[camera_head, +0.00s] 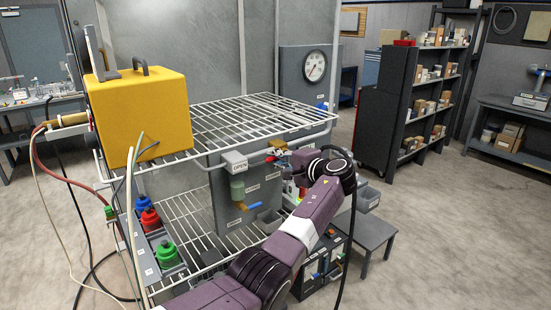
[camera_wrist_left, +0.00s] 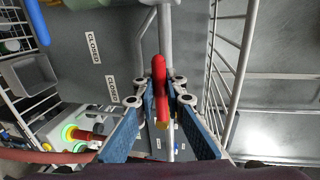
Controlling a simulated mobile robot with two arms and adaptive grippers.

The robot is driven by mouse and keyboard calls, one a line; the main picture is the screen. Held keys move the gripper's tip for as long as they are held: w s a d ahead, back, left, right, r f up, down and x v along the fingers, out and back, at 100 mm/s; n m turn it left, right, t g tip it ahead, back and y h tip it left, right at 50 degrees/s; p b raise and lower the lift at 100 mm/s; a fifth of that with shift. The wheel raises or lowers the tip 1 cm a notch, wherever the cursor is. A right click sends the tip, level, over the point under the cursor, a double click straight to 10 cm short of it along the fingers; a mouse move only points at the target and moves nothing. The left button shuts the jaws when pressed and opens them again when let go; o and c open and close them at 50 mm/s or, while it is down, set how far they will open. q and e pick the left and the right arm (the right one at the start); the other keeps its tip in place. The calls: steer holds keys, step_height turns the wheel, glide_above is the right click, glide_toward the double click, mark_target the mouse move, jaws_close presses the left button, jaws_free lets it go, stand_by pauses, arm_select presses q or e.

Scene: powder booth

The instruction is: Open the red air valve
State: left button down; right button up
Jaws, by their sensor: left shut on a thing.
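The red air valve handle (camera_wrist_left: 160,72) stands between the blue finger pads of my left gripper (camera_wrist_left: 166,96) in the left wrist view. The gripper is shut on it. In the head view the left gripper (camera_head: 284,157) is at the front right corner of the wire rack, by the pipe, and my wrist partly hides it. CLOSED labels (camera_wrist_left: 92,47) show on the grey panel in the wrist view. My right gripper is not in view.
A yellow box (camera_head: 140,110) stands on the wire rack (camera_head: 225,122). Blue, red and green-topped bottles (camera_head: 166,252) are below at the left. A blue lever (camera_head: 248,206) is on the grey panel. A grey stool (camera_head: 368,230) stands right of my arm; open floor lies beyond.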

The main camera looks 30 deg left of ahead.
arm_select(q)
steer(key=shift+a+r, duration=0.1)
steer(key=shift+r, duration=0.05)
steer(key=c, duration=2)
jaws_free()
steer(key=v, duration=1.2)
steer(key=shift+w, duration=0.1)
